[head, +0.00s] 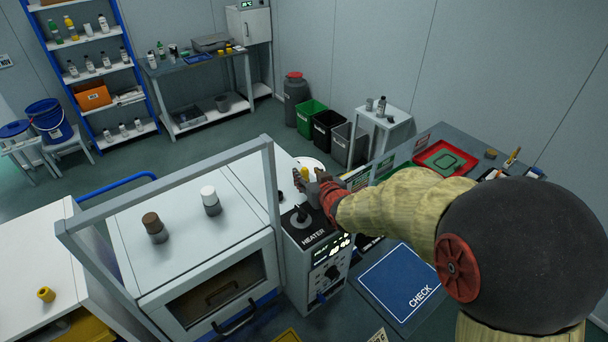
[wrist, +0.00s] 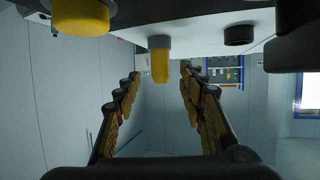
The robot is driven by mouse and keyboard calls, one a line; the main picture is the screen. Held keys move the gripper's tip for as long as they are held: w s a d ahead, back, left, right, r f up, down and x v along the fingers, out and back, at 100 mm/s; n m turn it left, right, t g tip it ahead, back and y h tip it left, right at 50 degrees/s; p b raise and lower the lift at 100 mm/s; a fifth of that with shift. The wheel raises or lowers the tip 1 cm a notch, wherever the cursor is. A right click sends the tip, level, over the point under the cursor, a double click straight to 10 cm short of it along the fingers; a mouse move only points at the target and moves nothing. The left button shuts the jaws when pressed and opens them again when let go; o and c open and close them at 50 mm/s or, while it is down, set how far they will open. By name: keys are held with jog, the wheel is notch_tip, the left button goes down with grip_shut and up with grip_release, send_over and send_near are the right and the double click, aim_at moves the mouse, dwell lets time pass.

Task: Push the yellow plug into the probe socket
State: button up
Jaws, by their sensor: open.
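A yellow plug (head: 305,172) with a grey collar stands at the right rear of the white fixture top, beside my gripper (head: 312,182) in the head view. In the wrist view, which looks upside down, a yellow plug (wrist: 160,67) shows between the two fingers of my gripper (wrist: 158,80). The fingers are open, with a clear gap on each side of it. A second yellow-ended piece (wrist: 80,15) is close to the camera at the upper left. I cannot tell which of them is the one in the head view. The probe socket cannot be made out; my gripper and arm cover part of the panel.
A brown-capped (head: 151,222) and a white-capped piece (head: 208,194) stand on the fixture. A black cylinder (wrist: 238,35) is right of the plug.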

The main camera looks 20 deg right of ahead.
aim_at(306, 173)
jog(key=shift+x, duration=1.9)
jog(key=shift+s, duration=0.1)
jog(key=shift+c, duration=0.5)
grip_shut()
